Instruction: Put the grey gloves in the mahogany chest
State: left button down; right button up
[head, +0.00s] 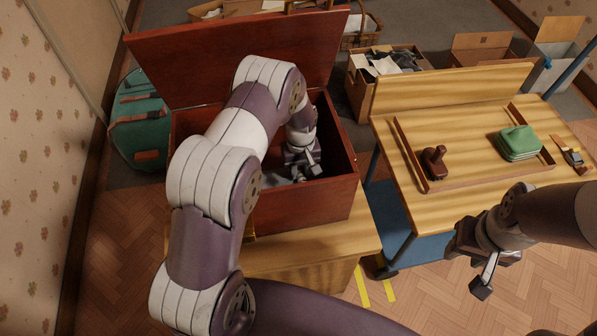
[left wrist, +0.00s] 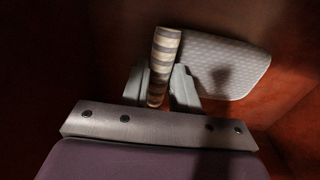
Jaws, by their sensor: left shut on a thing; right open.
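The mahogany chest (head: 300,208) stands open on a wooden bench, its lid raised at the back. My left arm reaches over its front wall, and my left gripper (head: 302,168) is down inside. In the left wrist view, my left gripper (left wrist: 158,88) is shut on a narrow grey-and-tan striped thing (left wrist: 165,50). A pale grey, textured flat thing (left wrist: 232,68) lies beside it inside the chest. I cannot tell which of these is the grey gloves. My right gripper (head: 484,272) is open and empty, in front of the desk.
The wooden desk (head: 455,200) at right holds a brown stamp-like object (head: 434,162), a green stack (head: 517,143) and a small tool (head: 572,157). A green round bag (head: 140,120) stands left of the chest. Filled boxes (head: 385,66) and a basket (head: 362,30) stand behind.

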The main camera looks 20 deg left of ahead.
pick_arm(q)
jog(key=shift+f, duration=0.45)
jog(key=c, duration=0.9)
grip_release()
jog(key=shift+o, duration=0.2)
jog(key=shift+r, duration=0.2)
notch_tip(320, 180, up, 13)
jog(key=p, duration=0.2)
jog(key=s+d+r+m, duration=0.1)
jog(key=s+r+m, duration=0.2)
jog(key=s, duration=0.7)
jog(key=s+d+r+m+t, duration=0.1)
jog(key=s+r+m, duration=0.2)
jog(key=s+r, duration=0.3)
jog(key=s, duration=0.3)
jog(key=shift+s+d+r+m, duration=0.15)
jog(key=shift+s+m, duration=0.25)
jog(key=shift+r, duration=0.1)
